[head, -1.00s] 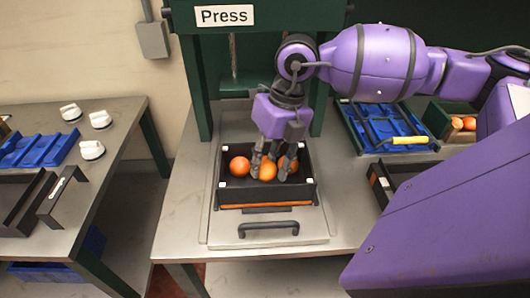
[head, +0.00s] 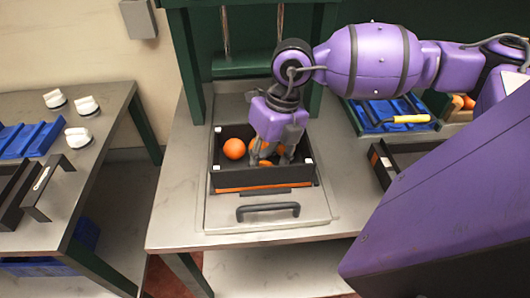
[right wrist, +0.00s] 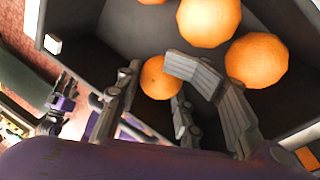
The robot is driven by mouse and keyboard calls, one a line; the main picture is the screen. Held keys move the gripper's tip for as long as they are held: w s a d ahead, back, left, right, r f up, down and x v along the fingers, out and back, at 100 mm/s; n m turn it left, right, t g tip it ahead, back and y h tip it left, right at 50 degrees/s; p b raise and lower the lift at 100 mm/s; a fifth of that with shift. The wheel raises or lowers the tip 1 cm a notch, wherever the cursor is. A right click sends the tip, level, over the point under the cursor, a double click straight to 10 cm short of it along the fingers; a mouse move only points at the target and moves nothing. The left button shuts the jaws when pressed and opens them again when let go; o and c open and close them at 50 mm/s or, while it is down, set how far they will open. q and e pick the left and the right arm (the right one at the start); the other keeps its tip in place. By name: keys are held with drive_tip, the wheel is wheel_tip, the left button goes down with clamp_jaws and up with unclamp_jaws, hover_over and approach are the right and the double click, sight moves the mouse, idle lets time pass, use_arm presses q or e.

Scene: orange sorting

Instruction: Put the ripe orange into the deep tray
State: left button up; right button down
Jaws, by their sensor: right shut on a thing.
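A black open box (head: 265,180) stands on the press plate and holds several oranges. A bright orange (head: 234,149) lies at its left end. My right gripper (head: 270,157) reaches down into the box, its fingers partly hiding other oranges. In the right wrist view, my right gripper (right wrist: 152,74) is closed around a smaller-looking orange (right wrist: 157,82), low in the box. Two more oranges, one nearer the top (right wrist: 208,20) and one at the right (right wrist: 256,60), lie beside the fingers. I cannot tell which container is the deep tray. My left gripper is not seen.
A blue tray (head: 372,118) with a yellow-handled tool (head: 410,119) and a dark tray (head: 386,166) lie at the right. More oranges (head: 463,101) sit in a container behind. The left table (head: 105,125) carries white knobs (head: 78,137). The green press frame surrounds the box's back.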

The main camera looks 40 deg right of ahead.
drive_tip(key=c, duration=1.3)
unclamp_jaws()
drive_tip(key=shift+a+r, duration=0.1)
drive_tip(key=shift+r, duration=0.15)
drive_tip(key=o, duration=0.3)
drive_tip(key=shift+r, duration=0.1)
drive_tip(key=shift+o, duration=0.4)
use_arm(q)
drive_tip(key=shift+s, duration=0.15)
use_arm(e)
drive_tip(key=shift+r, duration=0.1)
drive_tip(key=shift+r, duration=0.1)
